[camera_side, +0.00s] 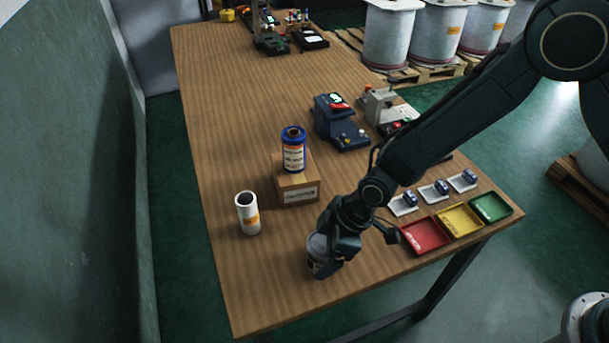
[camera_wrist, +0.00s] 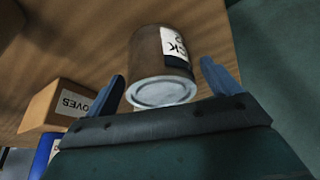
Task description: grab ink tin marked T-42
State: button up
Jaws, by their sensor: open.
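A grey tin (camera_side: 318,254) stands on the wooden table near its front edge, partly hidden by my gripper (camera_side: 337,250) in the side view. In the wrist view the tin (camera_wrist: 155,75) shows a pale rim at one end and a white label with dark letters, only partly readable; I cannot make out T-42. My gripper (camera_wrist: 166,86) is open, with one blue finger on each side of the tin. Visible gaps separate both fingers from the tin in the wrist view.
A cardboard box (camera_side: 298,190) bears a blue canister (camera_side: 293,151). A white cylinder (camera_side: 247,213) stands left. Red (camera_side: 425,235), yellow (camera_side: 459,220) and green (camera_side: 491,207) trays lie right.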

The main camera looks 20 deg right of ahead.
aim_at(320, 243)
jog(key=shift+x, duration=1.15)
jog(key=shift+c, duration=0.4)
jog(key=c, duration=1.2)
jog(key=shift+r, duration=0.2)
notch_tip(320, 243, up, 20)
jog(key=shift+f, duration=0.15)
